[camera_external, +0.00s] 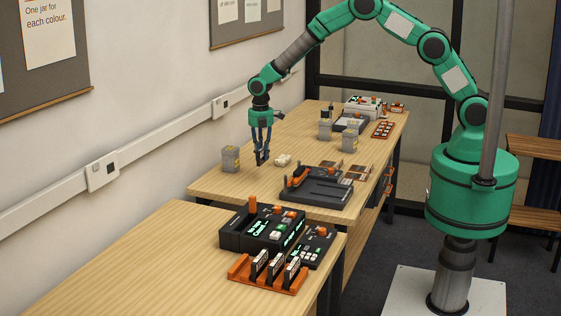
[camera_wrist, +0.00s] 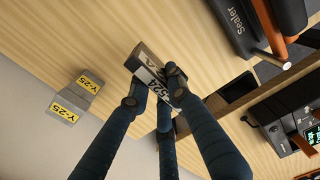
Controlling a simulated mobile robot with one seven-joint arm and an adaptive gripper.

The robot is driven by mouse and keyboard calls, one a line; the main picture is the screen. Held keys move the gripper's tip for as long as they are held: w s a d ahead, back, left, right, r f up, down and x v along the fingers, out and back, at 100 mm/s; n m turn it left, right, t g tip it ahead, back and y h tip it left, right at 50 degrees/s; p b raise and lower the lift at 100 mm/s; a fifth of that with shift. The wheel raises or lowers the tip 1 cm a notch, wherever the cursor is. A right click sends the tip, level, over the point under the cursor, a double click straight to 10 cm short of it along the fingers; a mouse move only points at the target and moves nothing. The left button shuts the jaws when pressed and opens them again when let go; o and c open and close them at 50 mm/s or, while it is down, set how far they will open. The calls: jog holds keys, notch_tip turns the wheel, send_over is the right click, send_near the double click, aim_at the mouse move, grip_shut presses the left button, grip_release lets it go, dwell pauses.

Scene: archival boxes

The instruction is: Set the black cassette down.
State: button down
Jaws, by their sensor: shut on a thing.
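The black cassette (camera_wrist: 146,62) is between the fingers of my gripper (camera_wrist: 155,88), with a white label with dark lettering facing the wrist camera. My gripper is shut on it. In the external view my gripper (camera_external: 262,157) points down over the middle table, between a grey block and a small cream object. The cassette is only a small dark shape there, at the fingertips. It looks at or just above the table top; I cannot tell whether it touches. The fingers hide part of it in the wrist view.
A grey block with yellow Y-25 labels (camera_wrist: 77,95) stands to the left, also in the external view (camera_external: 231,159). The cream object (camera_external: 283,160) lies close to the right. The dark sealer (camera_external: 318,190) sits nearer the front. A black console (camera_external: 262,228) and orange rack stand on the near table.

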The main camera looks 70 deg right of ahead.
jog(key=shift+f, duration=2.45)
jog(key=shift+f+b, duration=0.45)
jog(key=shift+f, duration=1.4)
jog(key=shift+f, duration=0.15)
jog(key=c, duration=1.6)
grip_release()
notch_tip(320, 180, up, 12)
jog(key=shift+r+p, duration=0.15)
jog(key=shift+p, duration=0.5)
